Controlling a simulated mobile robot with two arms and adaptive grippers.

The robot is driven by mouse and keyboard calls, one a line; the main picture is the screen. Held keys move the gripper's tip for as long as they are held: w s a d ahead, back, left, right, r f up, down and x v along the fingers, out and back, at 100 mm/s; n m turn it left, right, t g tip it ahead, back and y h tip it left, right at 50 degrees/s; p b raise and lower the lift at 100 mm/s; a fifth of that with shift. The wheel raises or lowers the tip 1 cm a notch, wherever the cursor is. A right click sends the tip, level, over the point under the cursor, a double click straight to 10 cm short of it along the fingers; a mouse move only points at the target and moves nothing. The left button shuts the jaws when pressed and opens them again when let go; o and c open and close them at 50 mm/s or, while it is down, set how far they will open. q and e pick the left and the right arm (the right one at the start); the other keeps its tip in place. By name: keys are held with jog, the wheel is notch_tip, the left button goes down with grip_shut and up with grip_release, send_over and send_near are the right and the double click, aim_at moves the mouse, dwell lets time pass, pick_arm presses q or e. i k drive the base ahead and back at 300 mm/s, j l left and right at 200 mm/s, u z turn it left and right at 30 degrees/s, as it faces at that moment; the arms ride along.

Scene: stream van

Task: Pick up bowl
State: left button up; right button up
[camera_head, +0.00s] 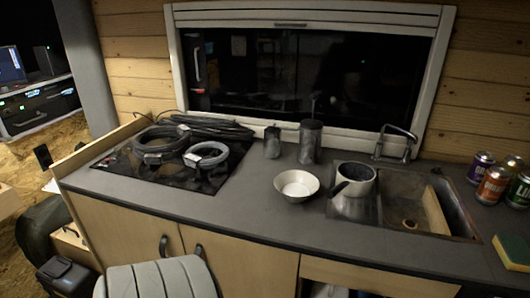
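A small white bowl (297,185) sits upright on the dark grey counter (255,221), near the middle of the view. It looks empty. It stands left of a metal kettle or pot (353,190) at the sink's left edge, with a small gap between them. Neither of my grippers shows in the head view.
Black hose coils (160,142) lie on the dark panel at left. Two dark canisters (311,141) stand behind the bowl. The sink (410,203) has a tap (394,143). Several cans (493,185) and a sponge (511,252) are at right. A chair back (160,277) is in front.

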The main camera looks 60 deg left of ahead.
aim_at(303, 177)
jog(key=u, duration=1.65)
